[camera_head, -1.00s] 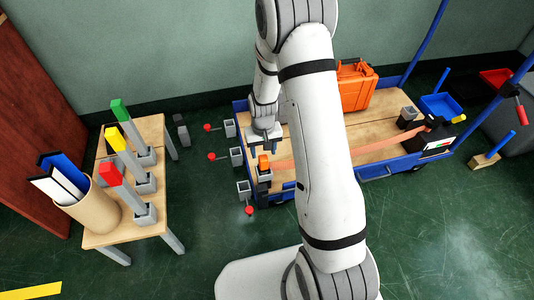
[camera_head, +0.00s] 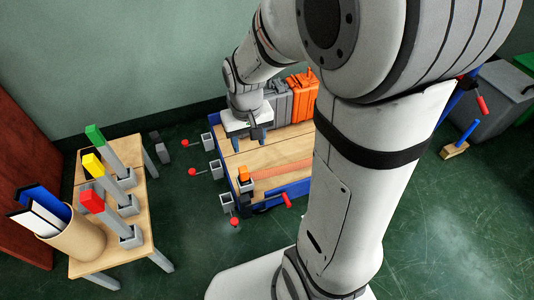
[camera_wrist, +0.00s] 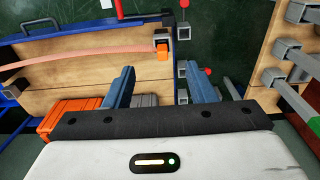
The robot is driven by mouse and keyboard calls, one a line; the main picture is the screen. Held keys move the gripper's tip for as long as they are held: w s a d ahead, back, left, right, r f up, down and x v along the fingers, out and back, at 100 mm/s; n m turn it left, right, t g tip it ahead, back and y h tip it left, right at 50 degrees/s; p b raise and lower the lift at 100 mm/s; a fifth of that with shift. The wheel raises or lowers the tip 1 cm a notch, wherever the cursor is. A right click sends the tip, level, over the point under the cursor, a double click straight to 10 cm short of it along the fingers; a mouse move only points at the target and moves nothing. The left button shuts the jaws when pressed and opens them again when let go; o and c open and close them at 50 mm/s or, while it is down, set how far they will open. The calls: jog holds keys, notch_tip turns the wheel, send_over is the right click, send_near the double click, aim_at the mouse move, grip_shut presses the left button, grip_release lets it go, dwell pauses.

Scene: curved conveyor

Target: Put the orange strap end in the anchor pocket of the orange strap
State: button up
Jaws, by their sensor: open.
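The orange strap end (camera_head: 243,173) is a small orange block at the front left corner of the wooden cart deck. It sits at the mouth of a grey square anchor pocket (camera_head: 246,187), upright as far as I can see; how deep it sits is unclear. The flat orange strap (camera_head: 280,167) runs right from it across the deck. The wrist view also shows the orange end (camera_wrist: 162,53) against the grey pocket (camera_wrist: 161,36). My gripper (camera_head: 246,142) is open and empty above the deck, behind the orange end and apart from it. Its blue-grey fingers (camera_wrist: 157,68) show in the wrist view.
Orange (camera_head: 302,98) and grey cases (camera_head: 278,103) stand at the deck's back. Red-knobbed levers (camera_head: 192,171) and grey sockets stick out from the cart's left side. A side table (camera_head: 98,235) at left holds colour-tipped posts and a tube. My arm hides the cart's right part.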

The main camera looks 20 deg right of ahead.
jog(key=s+d+r, duration=0.1)
jog(key=s+r, duration=0.4)
jog(key=s, duration=0.5)
jog(key=shift+s+d+r+t, duration=0.15)
jog(key=shift+s+r+t, duration=0.1)
jog(key=shift+t, duration=0.05)
